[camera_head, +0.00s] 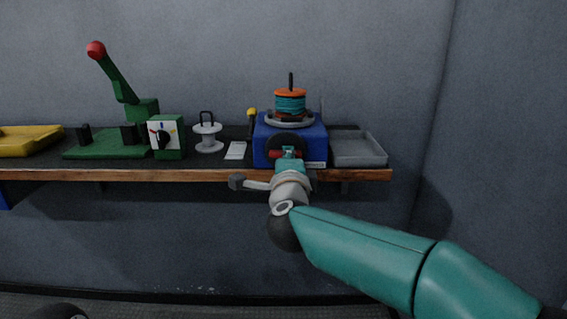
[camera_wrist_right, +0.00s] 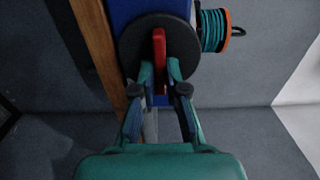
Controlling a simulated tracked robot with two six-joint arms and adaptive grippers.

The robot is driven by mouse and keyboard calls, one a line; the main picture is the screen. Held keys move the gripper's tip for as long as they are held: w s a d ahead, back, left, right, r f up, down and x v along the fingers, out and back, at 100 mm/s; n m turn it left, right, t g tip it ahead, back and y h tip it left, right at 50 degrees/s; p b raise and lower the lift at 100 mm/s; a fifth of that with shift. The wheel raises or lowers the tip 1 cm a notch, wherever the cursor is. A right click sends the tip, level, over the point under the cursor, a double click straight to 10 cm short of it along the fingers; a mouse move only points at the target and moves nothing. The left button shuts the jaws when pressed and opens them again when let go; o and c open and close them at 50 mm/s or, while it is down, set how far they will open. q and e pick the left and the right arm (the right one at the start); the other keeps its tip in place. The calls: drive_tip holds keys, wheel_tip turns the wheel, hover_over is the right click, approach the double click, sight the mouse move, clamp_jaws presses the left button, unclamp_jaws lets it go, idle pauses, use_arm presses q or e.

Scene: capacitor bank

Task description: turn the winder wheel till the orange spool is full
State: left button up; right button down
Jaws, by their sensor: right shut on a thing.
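The blue winder box (camera_head: 262,133) stands near the right end of the bench. On its top is the orange spool (camera_head: 290,92), upright and wound with teal wire; it also shows at the upper right of the right wrist view (camera_wrist_right: 226,30). The dark winder wheel (camera_wrist_right: 187,48) is on the front of the box, with a red grip bar (camera_wrist_right: 159,44) across it. My right gripper (camera_wrist_right: 160,70) is shut on this bar; in the head view the gripper (camera_head: 288,153) covers part of the wheel. My left gripper is not in view.
Right of the winder is a shallow grey tray (camera_head: 360,159). To the left stand a white spool (camera_head: 208,137), a white card (camera_head: 236,151), a green box with a dial (camera_head: 167,138), a green lever press (camera_head: 117,85) and a yellow tray (camera_head: 28,141). The wooden bench edge (camera_head: 120,175) runs below.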

drive_tip(key=shift+d+f, duration=0.1)
drive_tip(key=shift+f, duration=0.25)
drive_tip(key=c, duration=1.2)
unclamp_jaws()
drive_tip(key=shift+r, duration=0.1)
drive_tip(key=shift+r, duration=0.15)
drive_tip(key=s, duration=1.2)
